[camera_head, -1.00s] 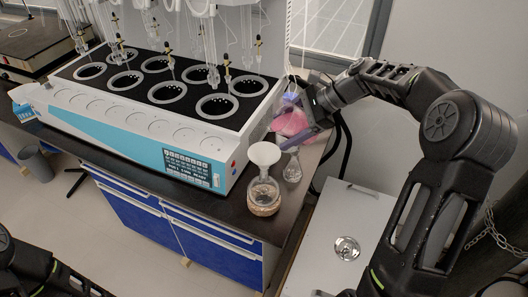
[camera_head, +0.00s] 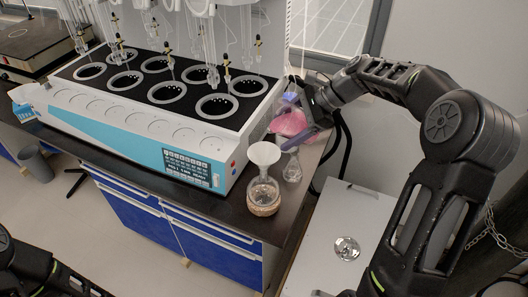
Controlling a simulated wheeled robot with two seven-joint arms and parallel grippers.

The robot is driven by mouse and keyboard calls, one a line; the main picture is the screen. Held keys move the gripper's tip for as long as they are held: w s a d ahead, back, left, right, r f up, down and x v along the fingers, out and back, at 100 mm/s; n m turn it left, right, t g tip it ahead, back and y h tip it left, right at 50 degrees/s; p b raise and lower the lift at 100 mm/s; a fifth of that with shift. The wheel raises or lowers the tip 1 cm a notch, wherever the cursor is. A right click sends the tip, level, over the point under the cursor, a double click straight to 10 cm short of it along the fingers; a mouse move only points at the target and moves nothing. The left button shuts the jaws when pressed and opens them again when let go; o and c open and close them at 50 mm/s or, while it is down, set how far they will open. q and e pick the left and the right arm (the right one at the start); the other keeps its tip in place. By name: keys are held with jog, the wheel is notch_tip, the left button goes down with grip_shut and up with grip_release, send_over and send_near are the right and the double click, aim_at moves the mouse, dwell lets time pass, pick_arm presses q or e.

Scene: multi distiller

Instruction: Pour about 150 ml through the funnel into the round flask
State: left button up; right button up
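The round flask (camera_head: 264,197) stands upright on a cork-coloured ring at the front right corner of the dark bench. A white funnel (camera_head: 264,153) sits in its neck. My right gripper (camera_head: 309,116) is behind and to the right of the funnel, at a vessel with pink liquid (camera_head: 289,122). The vessel is tilted, and the gripper appears shut on it, though the fingers partly hide the contact. A smaller clear flask (camera_head: 292,168) stands just right of the funnel, below the pink vessel. My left arm shows at the lower left; its gripper is out of the picture.
The large white and blue multi-place distiller (camera_head: 128,125) with glassware fills the bench to the left. A grey bin (camera_head: 37,164) stands on the floor at left.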

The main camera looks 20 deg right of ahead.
jog(key=shift+d+f+h+b, duration=0.2)
jog(key=shift+h+b, duration=0.4)
jog(key=shift+h, duration=0.5)
dwell(6.9)
